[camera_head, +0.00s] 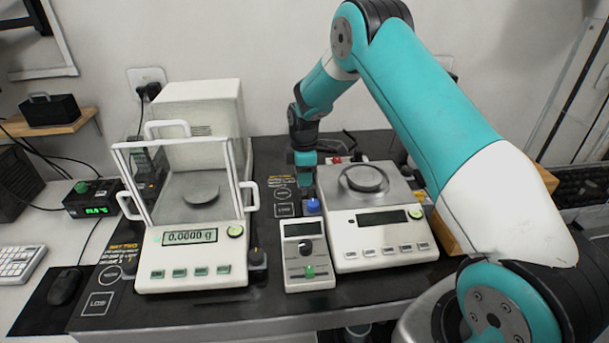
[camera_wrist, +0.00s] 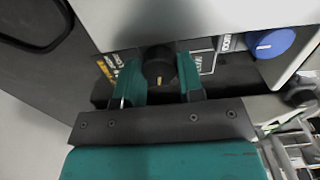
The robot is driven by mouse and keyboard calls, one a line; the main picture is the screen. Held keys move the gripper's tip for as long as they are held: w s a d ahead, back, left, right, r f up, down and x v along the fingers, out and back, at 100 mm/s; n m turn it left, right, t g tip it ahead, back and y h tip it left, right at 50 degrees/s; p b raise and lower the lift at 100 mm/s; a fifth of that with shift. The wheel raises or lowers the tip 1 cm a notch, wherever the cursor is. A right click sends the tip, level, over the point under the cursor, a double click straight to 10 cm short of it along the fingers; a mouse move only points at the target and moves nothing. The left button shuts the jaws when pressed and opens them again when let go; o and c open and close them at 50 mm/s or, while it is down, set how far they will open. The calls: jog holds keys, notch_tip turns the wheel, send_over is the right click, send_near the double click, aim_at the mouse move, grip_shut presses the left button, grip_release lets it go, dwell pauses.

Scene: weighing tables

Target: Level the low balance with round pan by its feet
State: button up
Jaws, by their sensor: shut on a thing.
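The low balance (camera_head: 384,250) with a round pan (camera_head: 366,179) stands on the dark table at the right, its display dark. A small round level with a greenish rim (camera_head: 415,214) sits on its front right; I cannot make out its bubble. My gripper (camera_head: 305,188) points down at the balance's back left. In the wrist view, my gripper (camera_wrist: 161,88) is shut on a black foot knob (camera_wrist: 159,62) with an orange mark, one finger on each side. In the head view the knob is hidden.
A blue knob (camera_head: 313,206) is close by my gripper. A small control box (camera_head: 306,255) with a green knob stands between the low balance and a glass-doored balance (camera_head: 190,200) reading 0.0000 g. A wooden block (camera_head: 448,235) is at the right.

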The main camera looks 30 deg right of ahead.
dwell(0.3)
jog(key=o, duration=0.9)
jog(key=shift+r, duration=0.1)
notch_tip(320, 180, up, 17)
jog(key=shift+r+b, duration=0.15)
jog(key=shift+b, duration=0.75)
